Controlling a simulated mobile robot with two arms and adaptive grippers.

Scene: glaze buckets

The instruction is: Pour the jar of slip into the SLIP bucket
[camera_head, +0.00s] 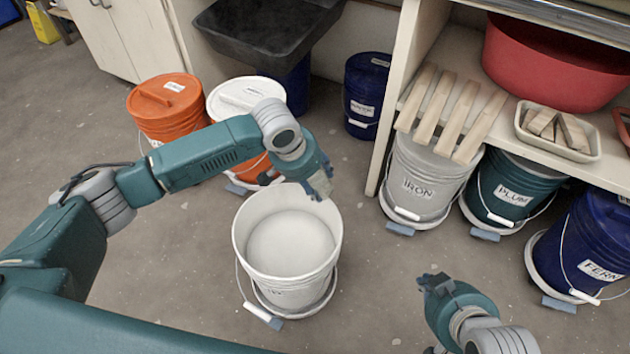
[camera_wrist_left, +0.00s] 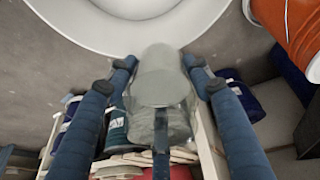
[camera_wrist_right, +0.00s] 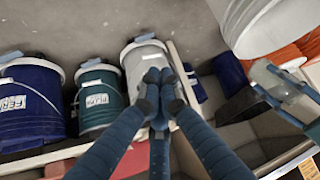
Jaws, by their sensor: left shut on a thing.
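The open white bucket (camera_head: 286,268) stands on the floor, with pale slip (camera_head: 290,243) inside; its front label is too small to read. My left gripper (camera_head: 318,182) is at the bucket's back right rim, shut on the jar of slip (camera_wrist_left: 160,100), a clear jar with grey-green contents. In the head view the gripper hides most of the jar. The jar looks tilted in the right wrist view (camera_wrist_right: 272,78), close to the bucket (camera_wrist_right: 262,25). I cannot see any stream. My right gripper (camera_head: 437,284) is empty, its fingertips together, right of the bucket.
Lidded IRON (camera_head: 408,183), PLUM (camera_head: 508,192) and FERN (camera_head: 590,245) buckets stand under the shelf at right. Wooden slats (camera_head: 440,108) and a red tub (camera_head: 550,60) lie above. Orange (camera_head: 165,107) and white-lidded (camera_head: 240,97) buckets stand behind my left arm. Floor around the white bucket is clear.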

